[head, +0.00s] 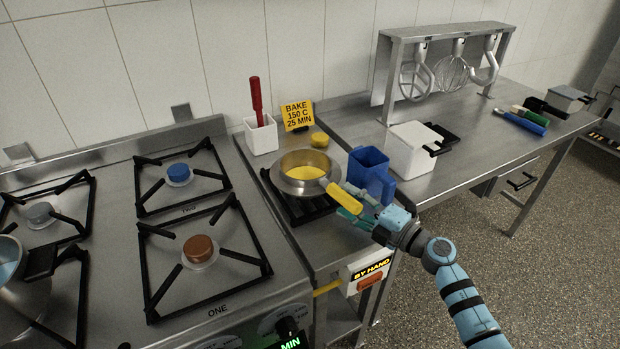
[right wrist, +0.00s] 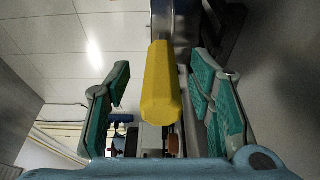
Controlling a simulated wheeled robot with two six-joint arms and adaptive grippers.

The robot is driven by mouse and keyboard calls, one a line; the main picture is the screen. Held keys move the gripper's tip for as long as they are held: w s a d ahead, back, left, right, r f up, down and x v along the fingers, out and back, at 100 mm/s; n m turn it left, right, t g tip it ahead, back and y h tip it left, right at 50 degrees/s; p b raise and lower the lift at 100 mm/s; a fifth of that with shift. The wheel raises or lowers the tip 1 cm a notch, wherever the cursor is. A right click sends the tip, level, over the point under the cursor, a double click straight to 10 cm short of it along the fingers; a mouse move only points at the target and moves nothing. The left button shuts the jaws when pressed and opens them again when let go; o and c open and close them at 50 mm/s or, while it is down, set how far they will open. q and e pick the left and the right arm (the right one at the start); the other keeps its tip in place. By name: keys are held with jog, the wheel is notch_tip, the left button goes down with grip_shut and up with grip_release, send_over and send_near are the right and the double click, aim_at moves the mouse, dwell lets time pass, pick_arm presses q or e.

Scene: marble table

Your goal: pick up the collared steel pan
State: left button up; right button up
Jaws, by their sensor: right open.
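The collared steel pan (head: 290,184) stands on a black grate on the counter right of the stove, with yellow contents inside and a yellow handle (head: 345,198) pointing toward my right arm. My right gripper (head: 352,207) is open at the handle. In the right wrist view the yellow handle (right wrist: 160,85) lies between the spread green-padded fingers, with a visible gap on each side. My left gripper is not in view.
A blue jug (head: 371,174) stands close right of the pan. Behind are a white holder (head: 261,137) with a red-handled tool and a yellow sign (head: 297,115). A white box (head: 411,149) is farther right. Another steel pan (head: 22,300) is at the left edge.

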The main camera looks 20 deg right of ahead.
jog(key=shift+x, duration=1.2)
jog(key=shift+d, duration=0.1)
grip_shut()
notch_tip(320, 180, up, 20)
jog(key=p, duration=1)
jog(key=c, duration=0.6)
grip_release()
grip_shut()
